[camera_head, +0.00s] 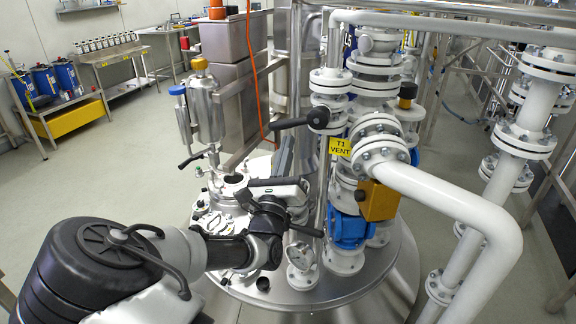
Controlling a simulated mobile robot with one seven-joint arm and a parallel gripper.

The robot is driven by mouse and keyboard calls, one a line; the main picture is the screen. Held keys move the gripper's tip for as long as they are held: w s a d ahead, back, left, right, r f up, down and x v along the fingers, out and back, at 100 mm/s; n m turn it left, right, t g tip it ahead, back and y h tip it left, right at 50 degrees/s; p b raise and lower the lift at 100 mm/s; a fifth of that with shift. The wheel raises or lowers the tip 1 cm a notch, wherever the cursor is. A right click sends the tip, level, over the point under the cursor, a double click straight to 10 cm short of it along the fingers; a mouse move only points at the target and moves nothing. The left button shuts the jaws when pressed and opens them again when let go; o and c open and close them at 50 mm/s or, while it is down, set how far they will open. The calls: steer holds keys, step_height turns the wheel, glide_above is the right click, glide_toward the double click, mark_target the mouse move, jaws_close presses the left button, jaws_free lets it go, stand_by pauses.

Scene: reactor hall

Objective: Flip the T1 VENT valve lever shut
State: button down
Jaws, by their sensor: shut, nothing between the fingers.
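The yellow T1 VENT tag (340,147) hangs beside the white flanged pipework over the steel vessel. A black lever (296,121) lies roughly level just up and left of the tag, with a thick rounded end at its right. How it joins the valve is not clear. My arm reaches in from the lower left. My gripper (304,186) is below the lever and apart from it in the picture, over the vessel lid. Its fingers are shut and empty; the tips are small and hard to make out against the pipes.
A blue valve body (349,230) with an orange-yellow box (378,201) stands right of my gripper. A thick white pipe (450,195) bends across the right. Open floor (125,165) lies left.

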mark_target(279, 125)
steer(key=shift+a+r, duration=0.2)
steer(key=shift+r, duration=0.5)
steer(key=r+m+h+p, duration=0.1)
steer(key=a+r+m+h+p, duration=0.1)
steer(key=m, duration=0.1)
steer(key=r+m+p, duration=0.1)
steer(key=p, duration=0.1)
steer(key=shift+w+a+m+g+h, duration=0.25)
steer(key=shift+w+m+g+h, duration=0.05)
steer(key=shift+m+h, duration=0.1)
steer(key=shift+a+r+m+h, duration=0.2)
steer(key=shift+m+h, duration=0.4)
steer(key=shift+m, duration=0.3)
steer(key=shift+f, duration=0.1)
